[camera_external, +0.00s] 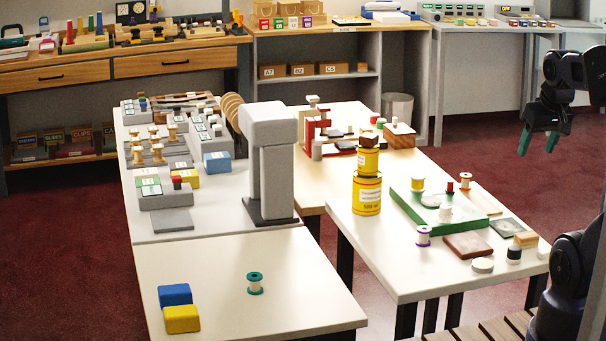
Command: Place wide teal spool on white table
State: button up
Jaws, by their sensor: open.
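A teal spool (255,284) with a pale middle stands upright on the white table (245,320) at the front, near the middle of its top. It is the only teal spool I can make out. My gripper (538,143) is at the upper right, high above the floor and well away from the spool. Its two teal-tipped fingers point down, apart, with nothing between them.
A blue block (175,294) and a yellow block (182,319) lie left of the spool. A grey machine (270,160) stands behind it. The right table (400,275) holds yellow cans (367,194), a green board (440,222) and a purple spool (423,236). Bare tabletop surrounds the teal spool.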

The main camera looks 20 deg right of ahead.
dwell(0.3)
jog(key=w+a+f+n+g+y, duration=0.1)
jog(key=w+a+f+n, duration=0.3)
jog(key=w+a, duration=0.75)
jog(key=w+a+f+n+y, duration=0.1)
jog(key=w+a+f+n, duration=0.3)
jog(key=w+a, duration=0.8)
jog(key=n+g+y, duration=0.3)
jog(key=n, duration=0.5)
send_near(254, 275)
jog(key=x, duration=1)
jog(key=shift+s+f, duration=0.1)
jog(key=shift+f, duration=0.05)
jog(key=shift+h, duration=0.3)
jog(key=c, duration=1.1)
